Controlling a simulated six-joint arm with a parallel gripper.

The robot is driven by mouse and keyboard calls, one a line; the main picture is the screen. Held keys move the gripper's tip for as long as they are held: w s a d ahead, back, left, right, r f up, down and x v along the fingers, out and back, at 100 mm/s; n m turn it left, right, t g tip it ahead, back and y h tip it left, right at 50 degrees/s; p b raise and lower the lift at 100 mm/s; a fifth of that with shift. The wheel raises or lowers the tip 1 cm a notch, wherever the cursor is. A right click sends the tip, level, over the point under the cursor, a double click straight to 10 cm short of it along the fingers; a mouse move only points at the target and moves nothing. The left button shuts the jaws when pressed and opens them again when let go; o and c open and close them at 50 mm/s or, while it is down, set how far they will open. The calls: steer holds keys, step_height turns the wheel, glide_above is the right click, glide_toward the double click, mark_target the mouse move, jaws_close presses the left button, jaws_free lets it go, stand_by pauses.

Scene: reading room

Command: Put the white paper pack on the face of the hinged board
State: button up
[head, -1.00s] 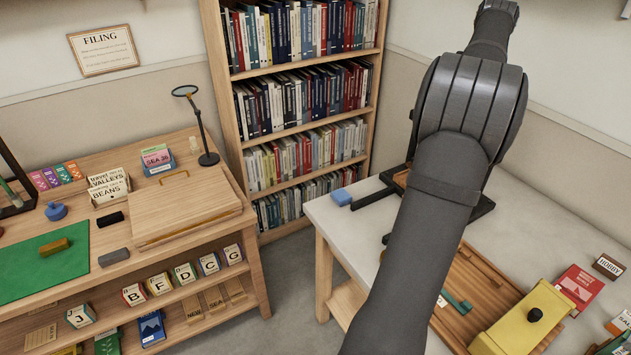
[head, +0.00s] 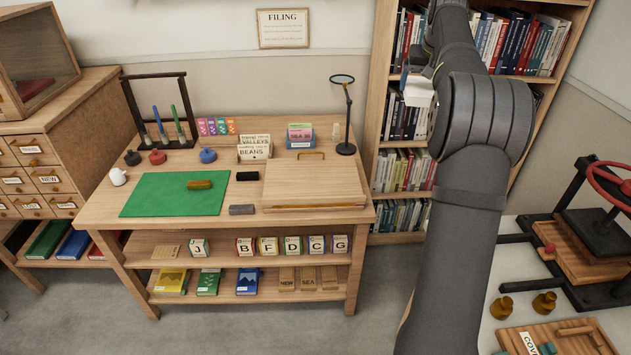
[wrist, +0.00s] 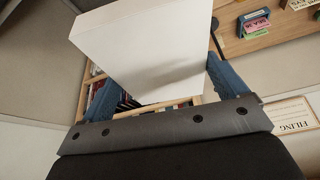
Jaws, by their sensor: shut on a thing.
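My gripper (wrist: 162,92) is shut on the white paper pack (wrist: 145,45), with a blue finger on each side of it. In the head view the pack (head: 419,92) is held high in front of the bookshelf, partly hidden by my arm. The hinged board (head: 312,184) is the pale wooden slab at the right end of the desk. It lies flat, with a handle along its back edge. The pack is well above the board, to its right and apart from it.
A magnifier stand (head: 346,120) rises just behind the board's right corner. Card boxes (head: 254,148) and a grey block (head: 242,210) sit near the board. A green mat (head: 170,197) lies to the left. A press (head: 590,235) stands on the right table. The board's top is bare.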

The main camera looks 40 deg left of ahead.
steer(key=s+a+n, duration=0.2)
steer(key=s+a, duration=0.6)
steer(key=a, duration=0.5)
step_height(320, 180, down, 26)
steer(key=shift+g+y, duration=0.3)
steer(key=s+a+f, duration=0.1)
steer(key=a+f, duration=0.1)
steer(key=a, duration=0.1)
steer(key=s+a+f, duration=0.1)
steer(key=a+f, duration=0.2)
steer(key=a, duration=0.1)
steer(key=s+a+f, duration=0.1)
steer(key=a+f, duration=0.1)
steer(key=a, duration=0.2)
steer(key=shift+s+f, duration=0.2)
steer(key=shift+s, duration=0.1)
steer(key=shift+f, duration=1.95)
steer(key=shift+f, duration=0.1)
steer(key=o, duration=0.9)
steer(key=shift+f, duration=0.1)
steer(key=v, duration=1.2)
